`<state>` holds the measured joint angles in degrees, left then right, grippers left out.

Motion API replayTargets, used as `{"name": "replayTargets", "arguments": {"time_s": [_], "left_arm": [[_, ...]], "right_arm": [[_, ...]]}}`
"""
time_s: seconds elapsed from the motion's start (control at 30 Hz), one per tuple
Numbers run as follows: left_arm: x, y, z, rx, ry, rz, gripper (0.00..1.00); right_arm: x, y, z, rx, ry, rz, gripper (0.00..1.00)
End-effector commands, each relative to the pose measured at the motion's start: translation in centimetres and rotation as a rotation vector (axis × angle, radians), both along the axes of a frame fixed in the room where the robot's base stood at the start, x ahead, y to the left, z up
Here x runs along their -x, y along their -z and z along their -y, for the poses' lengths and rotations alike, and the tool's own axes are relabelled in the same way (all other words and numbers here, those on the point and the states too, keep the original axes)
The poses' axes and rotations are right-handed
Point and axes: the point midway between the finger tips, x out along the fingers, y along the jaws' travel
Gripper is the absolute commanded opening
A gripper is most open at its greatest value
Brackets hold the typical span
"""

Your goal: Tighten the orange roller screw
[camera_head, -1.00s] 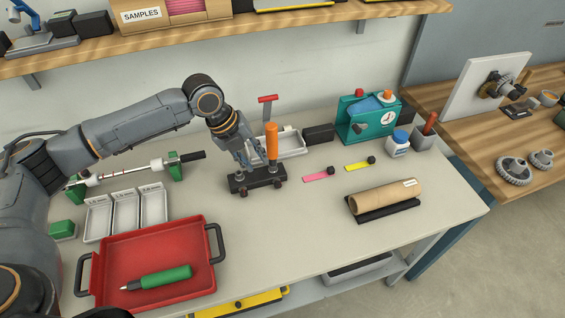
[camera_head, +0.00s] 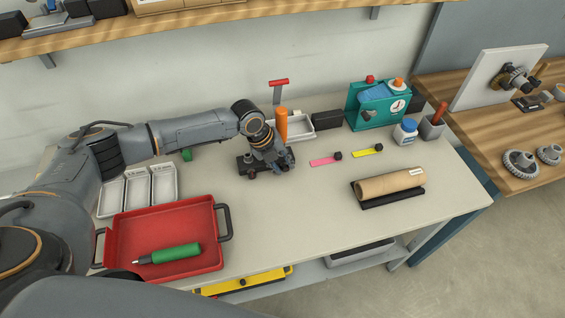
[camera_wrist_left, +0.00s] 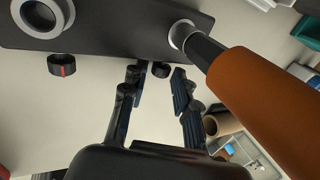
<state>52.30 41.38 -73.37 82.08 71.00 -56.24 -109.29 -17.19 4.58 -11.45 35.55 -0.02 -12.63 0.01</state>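A black block (camera_head: 241,160) lies on the table, largely covered by my left gripper (camera_head: 272,158). A tool with an orange handle (camera_head: 281,125) stands upright behind the gripper, its shaft in a ring of the block; the orange handle (camera_wrist_left: 268,100) is close at the right in the left wrist view. My left gripper (camera_wrist_left: 160,78) points at the block's edge with its fingers apart. A small black knob (camera_wrist_left: 161,69) shows between the fingertips; another knob with a red mark (camera_wrist_left: 62,65) lies to the left. Contact cannot be told. My right gripper is out of view.
A red tray (camera_head: 128,226) with a green-handled tool (camera_head: 172,254) is at the front left, beside small white trays (camera_head: 137,190). A cardboard tube (camera_head: 390,185), pink tag (camera_head: 323,162) and teal box (camera_head: 377,107) are to the right. The front middle of the table is clear.

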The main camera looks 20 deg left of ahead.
Motion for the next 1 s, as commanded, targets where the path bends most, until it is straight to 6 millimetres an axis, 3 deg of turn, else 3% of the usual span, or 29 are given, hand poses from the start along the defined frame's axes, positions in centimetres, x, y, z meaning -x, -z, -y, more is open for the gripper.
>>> {"name": "replayTargets", "arguments": {"time_s": [0.3,0.33,0.47,0.67,1.0], "left_arm": [[-0.08,0.37,0.12,0.000,0.001,0.000,0.29],[-0.08,0.37,0.12,0.000,0.001,0.000,0.27],[-0.07,0.36,0.11,0.000,0.000,0.000,0.01],[-0.14,0.25,0.23,-0.011,0.002,-0.007,0.00],[-0.46,0.13,0.65,-0.188,0.001,-0.127,0.00]], "right_arm": [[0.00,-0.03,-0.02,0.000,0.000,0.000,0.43],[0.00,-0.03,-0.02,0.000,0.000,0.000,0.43],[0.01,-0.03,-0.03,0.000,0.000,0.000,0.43],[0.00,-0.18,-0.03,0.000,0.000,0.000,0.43],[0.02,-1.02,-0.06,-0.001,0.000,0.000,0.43]]}}
